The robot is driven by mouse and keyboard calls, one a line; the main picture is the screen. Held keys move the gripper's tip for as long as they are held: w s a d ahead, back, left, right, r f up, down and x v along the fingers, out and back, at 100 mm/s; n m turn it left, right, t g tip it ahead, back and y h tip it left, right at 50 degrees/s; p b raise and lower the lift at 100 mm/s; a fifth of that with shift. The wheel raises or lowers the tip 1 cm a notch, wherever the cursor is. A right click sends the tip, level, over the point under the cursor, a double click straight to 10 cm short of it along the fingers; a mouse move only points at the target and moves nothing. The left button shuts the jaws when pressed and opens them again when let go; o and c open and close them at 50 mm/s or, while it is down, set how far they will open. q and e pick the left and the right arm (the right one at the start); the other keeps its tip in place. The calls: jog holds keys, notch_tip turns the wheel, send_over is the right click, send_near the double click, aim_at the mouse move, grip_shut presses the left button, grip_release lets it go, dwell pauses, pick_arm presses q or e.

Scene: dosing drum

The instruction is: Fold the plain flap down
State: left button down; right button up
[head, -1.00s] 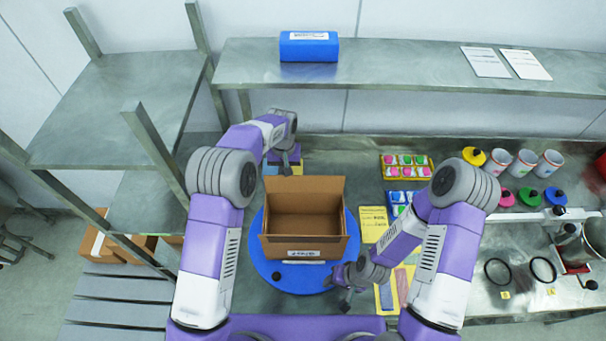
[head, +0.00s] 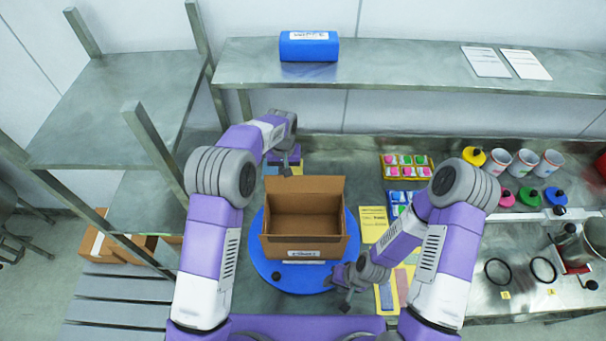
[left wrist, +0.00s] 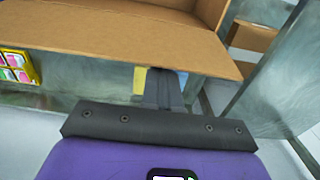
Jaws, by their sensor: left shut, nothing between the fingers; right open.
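An open brown cardboard box (head: 305,240) sits on a round blue turntable (head: 264,262). Its plain flap (head: 303,184) stands up along the far side, and the front carries a white label (head: 304,253). In the left wrist view the plain flap (left wrist: 110,42) spans the top. My left gripper (head: 287,168) is shut and empty just behind the flap. In the left wrist view the finger ends of my left gripper (left wrist: 164,78) meet the flap's edge; I cannot tell whether they touch. My right gripper (head: 343,294) is open, low at the front right of the turntable.
A yellow card (head: 373,222) and trays of coloured pieces (head: 406,166) lie right of the turntable. Cups (head: 522,163) and coloured-lid pots (head: 529,196) stand farther right. A steel shelf (head: 400,72) with a blue package (head: 309,46) runs behind. A shelf rack (head: 115,105) stands at left.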

pick_arm(q)
jog(key=s+b, duration=0.2)
jog(key=s, duration=0.6)
jog(key=shift+s, duration=0.15)
pick_arm(e)
jog(key=shift+f, duration=1.1)
jog(key=shift+f+b, duration=0.6)
jog(key=shift+b, duration=0.05)
jog(key=shift+f, duration=0.15)
jog(key=shift+s+f, duration=0.1)
jog(key=shift+s, duration=0.05)
pick_arm(q)
jog(key=shift+s+f, duration=0.85)
jog(key=shift+s, duration=0.1)
jog(key=shift+b, duration=0.3)
pick_arm(e)
jog(key=shift+d, duration=0.1)
